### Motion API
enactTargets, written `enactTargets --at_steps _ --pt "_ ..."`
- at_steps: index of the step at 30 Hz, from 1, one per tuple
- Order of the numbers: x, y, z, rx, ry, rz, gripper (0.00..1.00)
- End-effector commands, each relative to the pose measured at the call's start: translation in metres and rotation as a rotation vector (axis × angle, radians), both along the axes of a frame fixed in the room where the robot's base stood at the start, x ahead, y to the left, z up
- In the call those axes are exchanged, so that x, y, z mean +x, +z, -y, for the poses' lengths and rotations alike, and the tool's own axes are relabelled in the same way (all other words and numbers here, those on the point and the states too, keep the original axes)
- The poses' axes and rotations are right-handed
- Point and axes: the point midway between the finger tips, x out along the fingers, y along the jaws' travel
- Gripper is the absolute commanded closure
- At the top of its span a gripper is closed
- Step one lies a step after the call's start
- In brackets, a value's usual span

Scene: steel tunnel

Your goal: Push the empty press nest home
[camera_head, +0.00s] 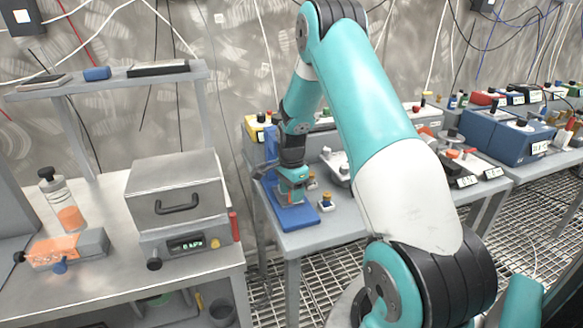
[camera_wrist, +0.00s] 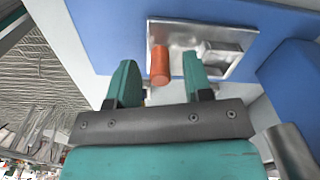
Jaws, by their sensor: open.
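The press is blue, with an upright column (camera_head: 271,155) and a flat base (camera_head: 297,217) on the grey bench. In the wrist view, a bare metal plate (camera_wrist: 190,32), which looks like the nest, lies against a blue surface (camera_wrist: 100,28) of the press. An orange cylindrical handle (camera_wrist: 160,66) stands out from it, and a small raised metal block (camera_wrist: 222,55) shows beside it with no part visible. My gripper (camera_wrist: 158,72) is open, with one teal finger on each side of the handle. It also shows at the press in the head view (camera_head: 292,182), where it hides most of the nest.
A small part with an orange top (camera_head: 326,201) stands at the right of the press base. A grey fixture (camera_head: 337,165) is farther right. A yellow box (camera_head: 258,130) stands behind the press. A grey oven-like box (camera_head: 176,195) occupies the left bench, across a narrow gap.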

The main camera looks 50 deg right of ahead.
Motion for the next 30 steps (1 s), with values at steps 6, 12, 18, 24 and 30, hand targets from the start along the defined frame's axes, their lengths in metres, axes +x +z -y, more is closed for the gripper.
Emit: enactTargets --at_steps 6,12,18,24,30 --pt "0.001 0.05 0.001 -0.004 0.0 0.007 0.54" --pt "0.001 0.102 0.001 -0.003 0.0 0.006 0.54" --pt "0.001 0.142 0.0 -0.003 0.0 0.004 0.54" --pt "0.0 0.161 0.0 -0.001 0.0 0.002 0.54" --pt "0.0 0.163 0.0 -0.001 0.0 0.001 0.54"
